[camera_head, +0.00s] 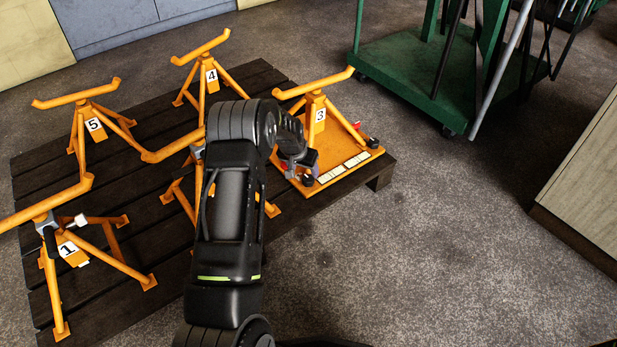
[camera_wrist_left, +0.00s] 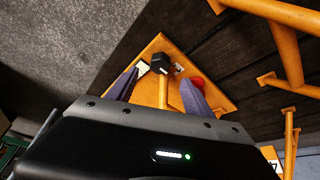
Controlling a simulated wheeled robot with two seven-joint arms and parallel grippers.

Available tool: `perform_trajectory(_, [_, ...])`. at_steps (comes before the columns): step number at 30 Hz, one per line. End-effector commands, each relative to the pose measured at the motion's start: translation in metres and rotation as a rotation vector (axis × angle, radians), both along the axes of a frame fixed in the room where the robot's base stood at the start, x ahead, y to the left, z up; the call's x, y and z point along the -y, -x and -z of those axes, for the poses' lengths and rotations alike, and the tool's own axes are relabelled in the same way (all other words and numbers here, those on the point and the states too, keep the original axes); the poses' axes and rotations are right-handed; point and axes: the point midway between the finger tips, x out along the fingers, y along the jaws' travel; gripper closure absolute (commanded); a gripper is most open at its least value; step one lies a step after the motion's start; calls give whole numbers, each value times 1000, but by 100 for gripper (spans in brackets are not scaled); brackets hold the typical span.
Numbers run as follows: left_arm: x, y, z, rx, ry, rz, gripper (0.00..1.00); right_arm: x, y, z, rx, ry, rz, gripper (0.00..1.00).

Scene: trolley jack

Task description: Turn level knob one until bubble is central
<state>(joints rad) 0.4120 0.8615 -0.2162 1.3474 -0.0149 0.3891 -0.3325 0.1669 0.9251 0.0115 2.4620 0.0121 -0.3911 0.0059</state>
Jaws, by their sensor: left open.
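The orange base plate (camera_head: 344,157) of stand 3 lies at the right corner of the dark pallet, with two white level strips, a near one (camera_head: 331,174) and a far one (camera_head: 357,159). A black knob (camera_head: 307,180) is at its front corner and another (camera_head: 372,142) at its right corner. The bubble is too small to make out. My left gripper (camera_head: 303,164) is open over the plate's front-left part. In the left wrist view, a black knob (camera_wrist_left: 161,63) shows between and beyond the two fingers, apart from them. A red part (camera_wrist_left: 196,82) shows near the right finger.
Other orange stands, such as 5 (camera_head: 93,125), 4 (camera_head: 212,75) and 1 (camera_head: 68,248), stand on the wooden pallet (camera_head: 130,190) left of my arm. A green trolley (camera_head: 440,75) is behind right. A cabinet (camera_head: 590,185) is at right. Floor in front is clear.

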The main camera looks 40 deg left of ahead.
Motion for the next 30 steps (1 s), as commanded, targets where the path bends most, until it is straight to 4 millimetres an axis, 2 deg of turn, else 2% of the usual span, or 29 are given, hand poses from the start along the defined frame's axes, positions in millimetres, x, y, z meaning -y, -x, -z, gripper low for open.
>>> perform_trajectory(9, [-3, -15, 46, -1, 0, 1, 40, 1, -3, 23, 2, -4, 2, 64])
perform_trajectory(15, [-6, -25, 66, 0, 0, 1, 40, 1, -5, 32, 2, -7, 3, 64])
perform_trajectory(26, [-6, -27, 69, 0, 0, 0, 40, 2, -6, 32, 3, -7, 4, 64])
perform_trajectory(30, [-6, -27, 69, 0, 0, 0, 51, 2, -6, 32, 3, -7, 4, 64])
